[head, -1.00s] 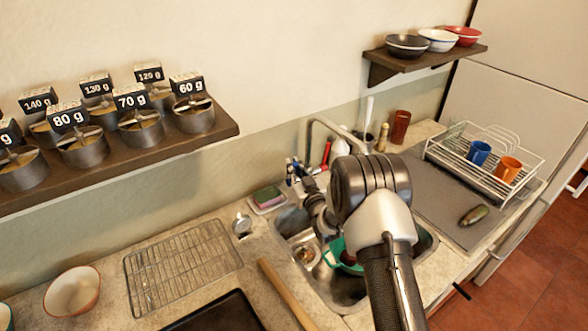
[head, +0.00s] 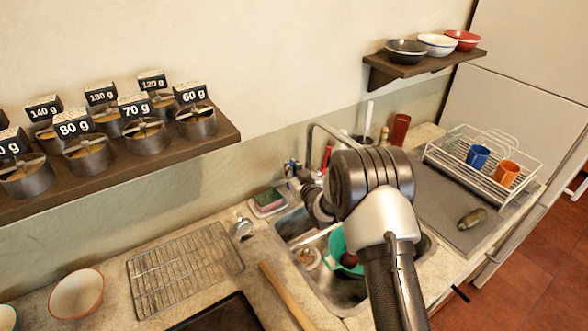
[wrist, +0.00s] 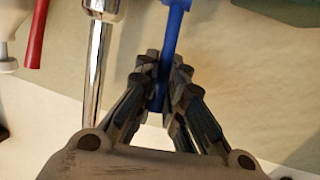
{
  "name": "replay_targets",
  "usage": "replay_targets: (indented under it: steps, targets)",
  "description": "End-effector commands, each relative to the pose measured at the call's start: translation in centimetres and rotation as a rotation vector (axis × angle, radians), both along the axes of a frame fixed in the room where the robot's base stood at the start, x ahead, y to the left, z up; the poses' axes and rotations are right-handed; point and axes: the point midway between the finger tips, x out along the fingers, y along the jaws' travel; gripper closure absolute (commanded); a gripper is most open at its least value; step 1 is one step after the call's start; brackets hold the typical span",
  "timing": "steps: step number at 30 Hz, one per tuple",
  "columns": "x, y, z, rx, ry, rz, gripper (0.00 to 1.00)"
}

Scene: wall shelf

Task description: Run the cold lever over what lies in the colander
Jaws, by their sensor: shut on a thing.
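The blue lever (wrist: 176,28) passes between the fingers of my gripper (wrist: 163,82) in the wrist view, and the gripper is shut on it. In the head view my gripper (head: 296,172) is at the back of the sink by the wall, small and partly hidden by my arm. The chrome spout (head: 338,131) arches over the sink behind my arm. A green colander (head: 336,243) stands in the sink with something dark red (head: 349,260) in it, partly covered by my arm. I cannot see whether water runs.
A red handle (wrist: 37,32) and a chrome tube (wrist: 101,45) are left of the blue lever. A sponge dish (head: 268,202) sits beside the sink (head: 283,228). A wire rack (head: 185,265) and a bowl (head: 77,294) lie to the left. A dish rack (head: 520,180) stands right.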

Motion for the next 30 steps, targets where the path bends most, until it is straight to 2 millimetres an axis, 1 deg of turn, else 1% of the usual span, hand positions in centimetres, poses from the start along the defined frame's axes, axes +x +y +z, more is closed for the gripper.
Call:
replay_targets:
  steps: [1,6,13,14,23,30]
  targets:
    - [0.17,0.22,0.32,-0.012,0.016,0.002,1.00]
    - [0.37,0.30,0.12,-0.033,0.046,0.001,1.00]
    - [0.38,0.30,0.09,-0.033,0.046,0.001,1.00]
    - [0.38,0.30,0.09,-0.033,0.046,0.001,0.90]
    - [0.37,0.27,0.09,-0.031,0.045,0.000,0.70]
    - [0.36,0.25,0.07,-0.031,0.045,0.000,0.70]
